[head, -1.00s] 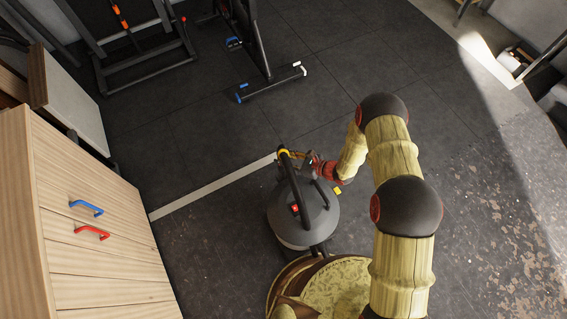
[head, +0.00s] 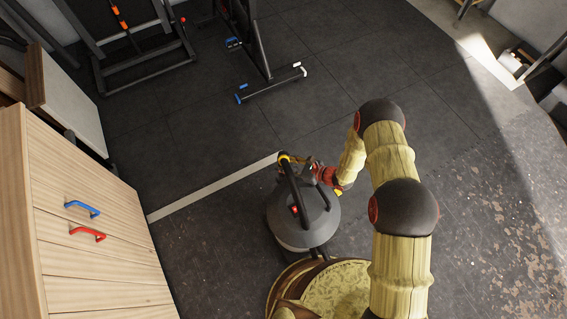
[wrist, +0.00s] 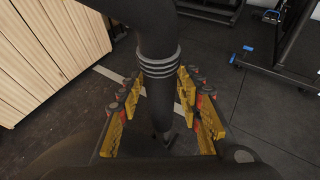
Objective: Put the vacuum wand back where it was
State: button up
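The vacuum wand (wrist: 157,35) is a dark tube with pale grey rings, running down between my yellow fingers in the wrist view. My gripper (wrist: 162,85) has its fingertips close on both sides of the tube, just below the rings, and looks shut on it. The tube's far end narrows to a dark tip, low in the wrist view. In the head view my gripper (head: 287,158) is above the grey rounded vacuum body (head: 318,228), and the dark wand slants across that body. Whether the wand touches the vacuum body is hard to tell.
A wooden drawer cabinet (head: 85,270) with blue and red handles stands at the left. A frame on the floor with blue and white ends (head: 270,85) and other gym equipment stand behind. Dark floor between them and at the right is clear.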

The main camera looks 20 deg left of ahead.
jog(key=shift+o, duration=0.9)
jog(key=shift+r, duration=0.2)
jog(key=p+v, duration=0.3)
jog(key=v, duration=0.9)
jog(key=shift+f, duration=0.1)
